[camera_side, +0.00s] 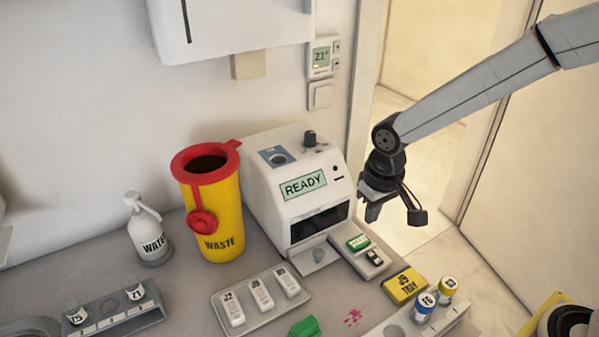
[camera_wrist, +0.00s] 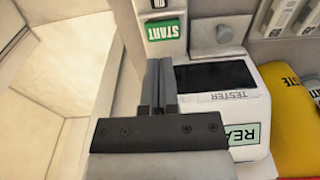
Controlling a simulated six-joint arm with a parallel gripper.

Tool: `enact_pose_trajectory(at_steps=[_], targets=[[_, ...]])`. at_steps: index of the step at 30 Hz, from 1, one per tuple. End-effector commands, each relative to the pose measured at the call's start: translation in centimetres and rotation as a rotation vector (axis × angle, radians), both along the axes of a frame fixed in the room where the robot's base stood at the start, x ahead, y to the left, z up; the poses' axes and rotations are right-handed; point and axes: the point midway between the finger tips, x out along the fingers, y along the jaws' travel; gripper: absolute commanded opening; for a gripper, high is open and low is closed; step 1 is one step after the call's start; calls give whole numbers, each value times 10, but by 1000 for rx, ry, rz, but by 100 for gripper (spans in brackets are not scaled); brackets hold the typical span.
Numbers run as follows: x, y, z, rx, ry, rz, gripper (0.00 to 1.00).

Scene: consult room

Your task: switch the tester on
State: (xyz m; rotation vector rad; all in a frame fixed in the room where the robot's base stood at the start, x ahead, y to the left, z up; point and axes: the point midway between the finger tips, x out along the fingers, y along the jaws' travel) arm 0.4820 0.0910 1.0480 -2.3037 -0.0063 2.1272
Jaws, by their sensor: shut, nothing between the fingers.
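The tester (camera_side: 262,205) is a white box against the wall, with a dark front opening and a display (camera_side: 303,185) that reads READY. Its label and part of the display show upside down in the wrist view (camera_wrist: 232,115). At its front right is a small pale control box (camera_side: 380,268) with a green START button (camera_side: 358,242) and a black-and-white switch (camera_side: 375,257). My gripper (camera_side: 371,212) is shut and empty, raised to the right of the tester. In the wrist view, its fingertips (camera_wrist: 159,66) appear just below the START button (camera_wrist: 162,30), apart from it.
A yellow waste bin (camera_side: 222,210) with a red rim and a water bottle (camera_side: 149,240) stand left of the tester. In front are a tray of white cassettes (camera_side: 290,310), a green item (camera_side: 304,327), a yellow J9 TRAY block (camera_side: 405,285) and capped vials (camera_side: 424,306).

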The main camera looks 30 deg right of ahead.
Motion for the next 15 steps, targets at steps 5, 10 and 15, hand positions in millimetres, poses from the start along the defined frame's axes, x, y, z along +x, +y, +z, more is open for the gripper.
enact_pose_trajectory(at_steps=[5,10,15], targets=[[7,0,31,2,-6,0,0],[11,0,51,1,-5,0,0],[13,0,61,1,-3,1,0]])
